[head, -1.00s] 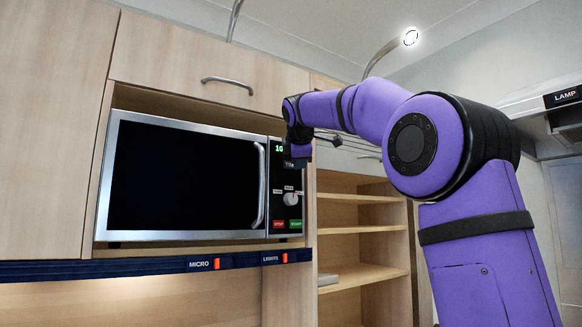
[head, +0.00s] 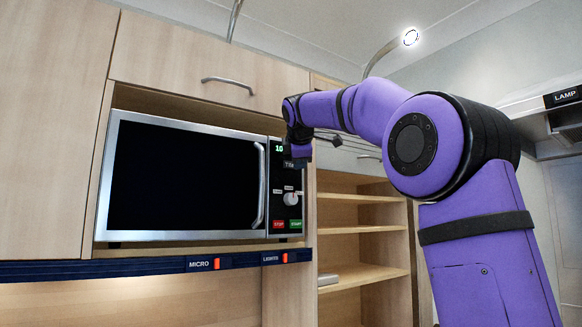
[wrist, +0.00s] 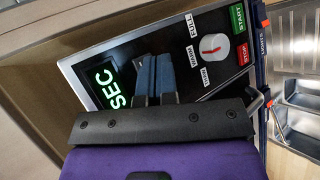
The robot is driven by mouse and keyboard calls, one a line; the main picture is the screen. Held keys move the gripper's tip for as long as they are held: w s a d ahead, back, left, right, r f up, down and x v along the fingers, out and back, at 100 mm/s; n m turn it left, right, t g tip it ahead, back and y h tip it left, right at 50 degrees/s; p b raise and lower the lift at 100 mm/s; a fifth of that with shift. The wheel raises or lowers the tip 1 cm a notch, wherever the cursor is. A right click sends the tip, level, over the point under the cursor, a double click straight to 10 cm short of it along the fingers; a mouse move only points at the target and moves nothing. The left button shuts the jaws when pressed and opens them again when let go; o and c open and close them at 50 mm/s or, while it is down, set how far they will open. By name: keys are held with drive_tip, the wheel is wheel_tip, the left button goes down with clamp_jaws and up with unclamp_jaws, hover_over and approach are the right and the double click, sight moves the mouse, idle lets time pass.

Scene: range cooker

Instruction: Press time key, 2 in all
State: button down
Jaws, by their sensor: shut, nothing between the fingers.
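The microwave (head: 190,180) has a dark control panel at its right side, with a lit green display (head: 279,149) that reads 10 in the head view. The time key (head: 289,164) is below the display. In the wrist view the display (wrist: 110,83) shows SEC, and the time key is hidden behind my fingers. My gripper (wrist: 154,75) is shut and empty, its fingertips over the panel beside the display. In the head view my gripper (head: 301,158) is at the panel's right edge. I cannot tell whether it touches the key.
Below the key on the panel are a white dial (head: 291,199), a red stop key (head: 278,225) and a green start key (head: 296,225). The microwave door handle (head: 260,185) stands out left of the panel. Open shelves (head: 360,229) are to the right.

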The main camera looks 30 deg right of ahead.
drive_tip(key=shift+w, duration=0.1)
drive_tip(key=shift+w, duration=0.3)
drive_tip(key=shift+w, duration=0.45)
idle(0.7)
drive_tip(key=shift+s, duration=0.85)
drive_tip(key=shift+s, duration=0.1)
drive_tip(key=s, duration=0.4)
drive_tip(key=shift+s, duration=0.4)
idle(0.9)
